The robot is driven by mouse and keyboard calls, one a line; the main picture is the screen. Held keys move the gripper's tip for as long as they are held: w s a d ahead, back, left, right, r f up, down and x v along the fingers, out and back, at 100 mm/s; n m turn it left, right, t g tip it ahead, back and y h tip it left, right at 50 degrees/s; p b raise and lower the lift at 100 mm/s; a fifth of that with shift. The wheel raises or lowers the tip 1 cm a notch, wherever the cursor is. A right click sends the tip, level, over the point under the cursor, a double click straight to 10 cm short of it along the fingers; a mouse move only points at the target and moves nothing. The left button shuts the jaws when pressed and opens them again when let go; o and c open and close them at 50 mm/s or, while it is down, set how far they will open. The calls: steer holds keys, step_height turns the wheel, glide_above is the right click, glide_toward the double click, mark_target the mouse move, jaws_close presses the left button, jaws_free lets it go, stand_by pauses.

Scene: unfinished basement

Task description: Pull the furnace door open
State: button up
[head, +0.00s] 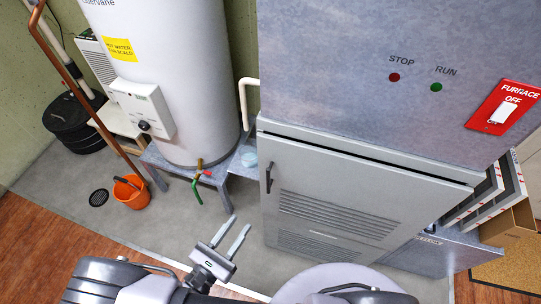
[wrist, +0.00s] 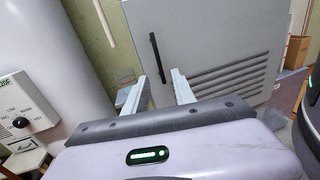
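The furnace door (head: 345,195) is a grey louvred panel on the lower front of the furnace cabinet, and it looks closed. Its dark vertical handle (head: 269,178) is near the door's left edge. In the wrist view the door (wrist: 215,40) stands ahead, with the handle (wrist: 157,58) beyond the fingertips and between them. My gripper (head: 231,229) is in front of the door, low and to the left of the handle. Its two fingers are apart with nothing between them. In the wrist view my gripper (wrist: 162,82) also shows open, apart from the handle.
An orange bucket (head: 131,192) and a floor drain (head: 98,198) are farther left. Filters (head: 490,195) and a cardboard box (head: 510,225) stand at right.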

mark_target(269, 189)
steer(key=shift+n, duration=0.3)
steer(key=b+x, duration=0.1)
steer(key=x, duration=0.7)
steer(key=b+x, duration=0.1)
steer(key=x, duration=0.8)
steer(key=shift+w+a, duration=0.2)
steer(key=shift+w, duration=0.05)
steer(key=shift+c, duration=0.4)
jaws_close()
